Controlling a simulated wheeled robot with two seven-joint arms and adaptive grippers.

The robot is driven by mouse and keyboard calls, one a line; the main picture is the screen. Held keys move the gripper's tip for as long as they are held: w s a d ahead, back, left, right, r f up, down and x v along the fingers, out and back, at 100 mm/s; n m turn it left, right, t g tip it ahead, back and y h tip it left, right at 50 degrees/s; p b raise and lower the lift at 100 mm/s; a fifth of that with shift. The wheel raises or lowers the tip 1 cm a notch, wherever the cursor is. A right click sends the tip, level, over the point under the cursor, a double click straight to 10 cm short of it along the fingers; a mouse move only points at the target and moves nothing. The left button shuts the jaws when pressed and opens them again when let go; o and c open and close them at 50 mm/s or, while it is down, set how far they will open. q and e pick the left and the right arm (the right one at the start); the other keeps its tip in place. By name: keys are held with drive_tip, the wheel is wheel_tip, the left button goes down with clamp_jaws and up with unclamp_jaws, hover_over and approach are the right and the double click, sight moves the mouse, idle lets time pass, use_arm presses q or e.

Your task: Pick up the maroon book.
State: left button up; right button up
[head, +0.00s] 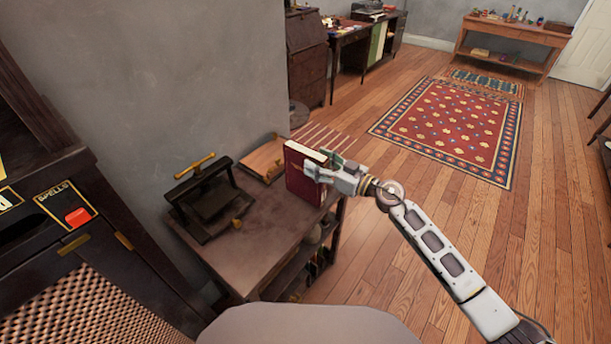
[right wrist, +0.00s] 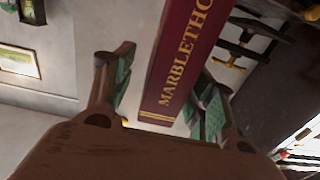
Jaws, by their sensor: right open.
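The maroon book (head: 303,172) stands upright near the right edge of a small dark wooden table (head: 262,228). In the right wrist view its spine (right wrist: 187,65) with gold lettering shows between the fingers. My right gripper (head: 318,165) is at the book's upper part in the head view. In the right wrist view, the right gripper (right wrist: 160,100) is open, with one green-padded finger on each side of the spine. I cannot tell whether either finger touches the book. My left gripper is not in view.
A black press with a brass handle (head: 208,203) stands on the table left of the book. A dark cabinet (head: 75,230) stands at the left. The wooden floor (head: 400,260) at the right is open.

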sight(307, 157)
drive_tip(key=shift+w+a, duration=0.2)
drive_tip(key=shift+a, duration=0.25)
drive_tip(key=shift+b+x, duration=0.35)
drive_tip(key=shift+x, duration=0.9)
drive_tip(key=shift+w+a+r, duration=0.1)
drive_tip(key=shift+w+a, duration=0.1)
drive_tip(key=shift+a, duration=0.15)
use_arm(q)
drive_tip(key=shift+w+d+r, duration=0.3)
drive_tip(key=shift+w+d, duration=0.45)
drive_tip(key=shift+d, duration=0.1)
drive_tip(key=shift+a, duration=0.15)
use_arm(e)
drive_tip(key=shift+c, duration=0.2)
drive_tip(key=c, duration=0.9)
clamp_jaws()
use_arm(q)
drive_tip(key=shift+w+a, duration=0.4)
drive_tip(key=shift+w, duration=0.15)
